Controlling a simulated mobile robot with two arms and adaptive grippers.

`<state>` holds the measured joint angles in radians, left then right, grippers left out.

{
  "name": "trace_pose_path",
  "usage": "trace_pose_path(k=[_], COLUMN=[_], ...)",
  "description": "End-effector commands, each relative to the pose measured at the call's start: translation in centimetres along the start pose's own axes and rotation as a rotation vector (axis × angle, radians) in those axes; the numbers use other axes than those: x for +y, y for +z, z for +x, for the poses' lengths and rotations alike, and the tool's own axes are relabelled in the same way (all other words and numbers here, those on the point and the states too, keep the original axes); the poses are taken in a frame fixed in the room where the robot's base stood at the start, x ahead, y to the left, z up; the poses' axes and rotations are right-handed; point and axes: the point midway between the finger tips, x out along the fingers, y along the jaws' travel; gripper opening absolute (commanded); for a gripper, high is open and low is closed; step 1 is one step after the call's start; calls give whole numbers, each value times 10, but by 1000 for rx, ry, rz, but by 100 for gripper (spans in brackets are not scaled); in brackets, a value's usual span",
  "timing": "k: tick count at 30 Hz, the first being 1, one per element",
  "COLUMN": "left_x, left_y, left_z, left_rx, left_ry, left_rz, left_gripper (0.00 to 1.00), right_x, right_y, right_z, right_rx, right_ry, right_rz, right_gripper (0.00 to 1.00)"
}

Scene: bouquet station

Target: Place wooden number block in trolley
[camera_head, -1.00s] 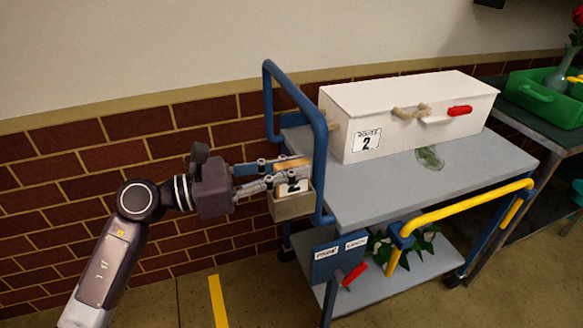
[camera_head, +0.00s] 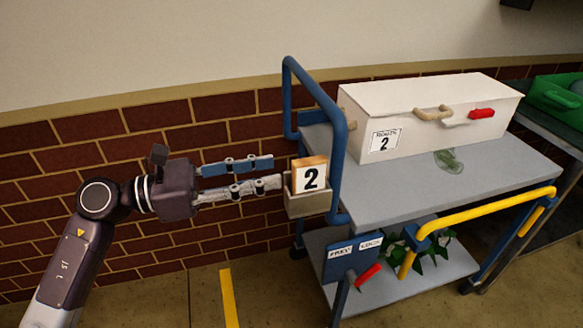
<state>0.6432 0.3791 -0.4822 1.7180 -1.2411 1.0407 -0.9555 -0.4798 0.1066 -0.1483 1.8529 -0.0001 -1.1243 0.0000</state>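The wooden number block (camera_head: 309,176), with a white face marked "2", stands upright in a small grey holder (camera_head: 308,204) on the left end of the trolley (camera_head: 400,192). Its lower part is hidden by the holder's front wall. My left gripper (camera_head: 276,174) is open, its two fingers apart and pointing right, with the tips just left of the block and nothing between them. My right gripper is not in view.
A white box (camera_head: 430,112) labelled "2" with a rope handle and red latch sits on the trolley top. The trolley has a blue handle (camera_head: 339,150), a yellow rail (camera_head: 480,210) and a "FREE/LOCK" panel (camera_head: 352,255). Leafy stems (camera_head: 432,246) lie on the lower shelf.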

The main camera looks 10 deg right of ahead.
Motion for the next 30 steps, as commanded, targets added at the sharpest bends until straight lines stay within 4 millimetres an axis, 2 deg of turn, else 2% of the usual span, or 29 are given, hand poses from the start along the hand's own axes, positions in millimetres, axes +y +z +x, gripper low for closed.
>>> trace_pose_path(k=[3,7,15,19,23,26,29,30], left_x=[0,0,0,5,30,64,99,111], left_y=[-1,0,0,6,18,12,-20,-41], left_z=[-19,-29,-32,-31,-41,-69,-111,-129], left_rx=[1,0,-2,-79,-309,-551,-794,-888], left_ry=[1,0,0,35,151,284,431,494], left_rz=[-1,0,-2,-78,-326,-617,-928,-1053], left_gripper=[31,31,31,31,31,31,31,31], right_x=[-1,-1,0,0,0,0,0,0], right_y=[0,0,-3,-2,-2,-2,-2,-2], right_z=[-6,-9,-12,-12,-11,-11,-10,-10], right_rx=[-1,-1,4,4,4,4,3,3], right_ry=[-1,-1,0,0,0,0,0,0], right_rz=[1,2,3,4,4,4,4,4], right_gripper=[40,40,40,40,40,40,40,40])
